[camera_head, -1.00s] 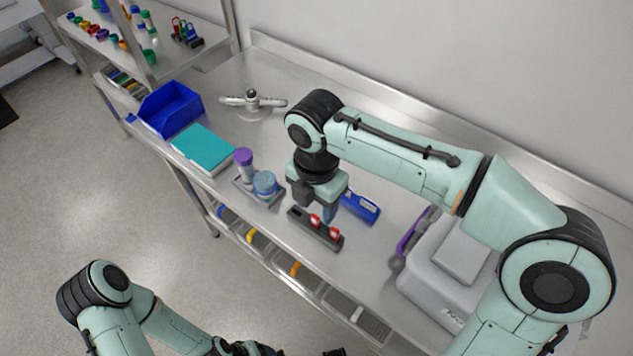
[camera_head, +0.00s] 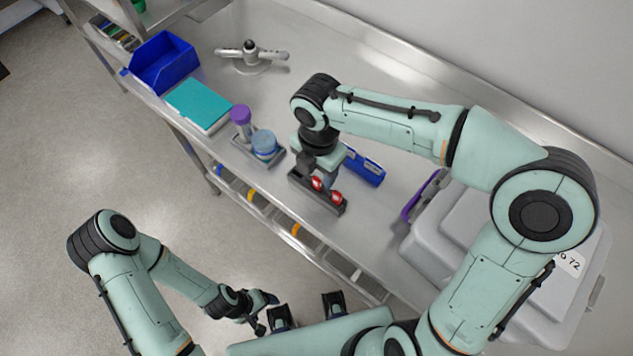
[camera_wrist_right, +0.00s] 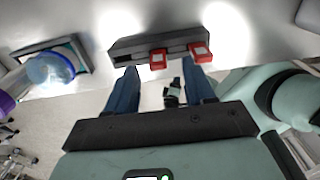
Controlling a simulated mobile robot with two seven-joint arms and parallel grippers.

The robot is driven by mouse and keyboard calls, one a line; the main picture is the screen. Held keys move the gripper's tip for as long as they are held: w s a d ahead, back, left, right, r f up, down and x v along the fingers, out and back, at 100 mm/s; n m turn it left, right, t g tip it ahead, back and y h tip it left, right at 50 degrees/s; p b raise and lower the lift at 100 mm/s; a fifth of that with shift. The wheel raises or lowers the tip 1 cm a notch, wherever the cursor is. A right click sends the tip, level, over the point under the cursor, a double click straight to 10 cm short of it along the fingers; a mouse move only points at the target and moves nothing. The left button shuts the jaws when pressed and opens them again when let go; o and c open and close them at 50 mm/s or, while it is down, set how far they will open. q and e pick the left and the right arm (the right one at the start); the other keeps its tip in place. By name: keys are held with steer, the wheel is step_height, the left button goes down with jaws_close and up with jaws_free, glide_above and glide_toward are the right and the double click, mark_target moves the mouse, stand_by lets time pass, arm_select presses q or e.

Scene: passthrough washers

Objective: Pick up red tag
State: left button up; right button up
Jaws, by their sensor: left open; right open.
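Two red tags (camera_head: 317,183) (camera_head: 336,198) sit side by side in a dark slotted holder (camera_head: 297,177) near the front edge of the bench. In the right wrist view the tags (camera_wrist_right: 157,59) (camera_wrist_right: 200,53) stand at the middle and right of the holder (camera_wrist_right: 126,45). My right gripper (camera_head: 322,172) is over the holder, close to the tags. Its fingers (camera_wrist_right: 160,82) are apart and empty in the wrist view; the right finger points near the right tag, the left finger left of the other tag. My left gripper (camera_head: 262,312) is open and empty, low in the head view, away from the bench.
A blue tool or box (camera_head: 364,168) lies just behind the holder. A small tray with a purple-capped tube (camera_head: 241,116) and a blue-lidded jar (camera_head: 264,144) stands to its left. A grey bin (camera_head: 420,240) with a purple-handled item (camera_head: 418,200) is at right.

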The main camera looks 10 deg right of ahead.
mark_target(316, 178)
step_height(316, 178, down, 4)
steer(key=shift+a+f, duration=0.15)
steer(key=shift+f, duration=0.05)
jaws_close()
steer(key=shift+r, duration=0.1)
